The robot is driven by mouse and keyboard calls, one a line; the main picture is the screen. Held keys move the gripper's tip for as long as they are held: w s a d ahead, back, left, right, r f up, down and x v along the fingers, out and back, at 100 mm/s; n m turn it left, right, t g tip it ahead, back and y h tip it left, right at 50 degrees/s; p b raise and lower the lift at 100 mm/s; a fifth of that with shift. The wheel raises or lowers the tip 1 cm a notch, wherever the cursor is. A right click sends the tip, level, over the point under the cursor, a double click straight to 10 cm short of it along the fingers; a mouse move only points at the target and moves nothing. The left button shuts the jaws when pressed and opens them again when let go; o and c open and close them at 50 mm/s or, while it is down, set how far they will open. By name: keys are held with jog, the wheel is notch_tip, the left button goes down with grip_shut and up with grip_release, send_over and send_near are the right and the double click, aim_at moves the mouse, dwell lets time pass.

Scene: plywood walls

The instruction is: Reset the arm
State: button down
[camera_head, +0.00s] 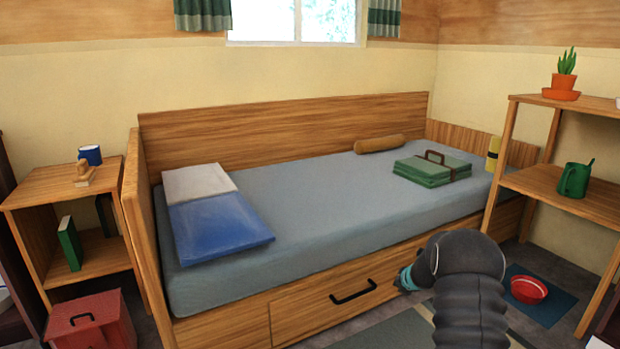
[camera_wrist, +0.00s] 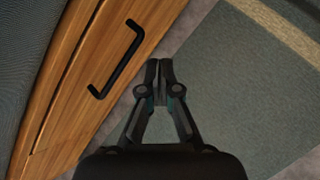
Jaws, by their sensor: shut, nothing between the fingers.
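My arm shows at the lower right of the head view, bent over in front of the bed (camera_head: 300,180). Only a teal and dark part of my gripper's end shows there, left of the arm. In the wrist view my gripper (camera_wrist: 159,66) is shut with its fingertips together and nothing between them. It points down over the floor beside the bed's drawer front (camera_wrist: 75,105). The black drawer handle (camera_wrist: 117,58) is left of the fingertips, apart from them. The drawer is shut.
A grey-green rug (camera_wrist: 240,90) lies below my gripper. A wooden shelf (camera_head: 565,190) with a green watering can (camera_head: 575,179) stands at right, a red bowl (camera_head: 528,290) on a mat below. A nightstand (camera_head: 45,190) and red box (camera_head: 90,322) stand at left.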

jog(key=s+d+r+m+g+h+p, duration=0.1)
jog(key=s+r+m+g+h, duration=0.15)
jog(key=s+r+m, duration=0.6)
jog(key=s+d+r+m+g+h, duration=0.25)
jog(key=s+r+m, duration=0.25)
jog(key=s+m, duration=0.65)
jog(key=s+a+r+m+y+p, duration=0.1)
jog(key=s+a+r+m, duration=0.2)
jog(key=s+a+r, duration=0.3)
jog(key=s+a+r+m+t+y+p, duration=0.1)
jog(key=s+a+r+m, duration=0.3)
jog(key=s, duration=1.2)
jog(key=s+a+r+m+t+y+p, duration=0.1)
jog(key=s+a+r+m+y+p, duration=0.1)
jog(key=s+a+r, duration=0.8)
jog(key=shift+s+r+m+y+p, duration=0.3)
jog(key=shift+s+r+m+p, duration=0.15)
jog(key=shift+r+m, duration=0.3)
jog(key=shift+a, duration=0.1)
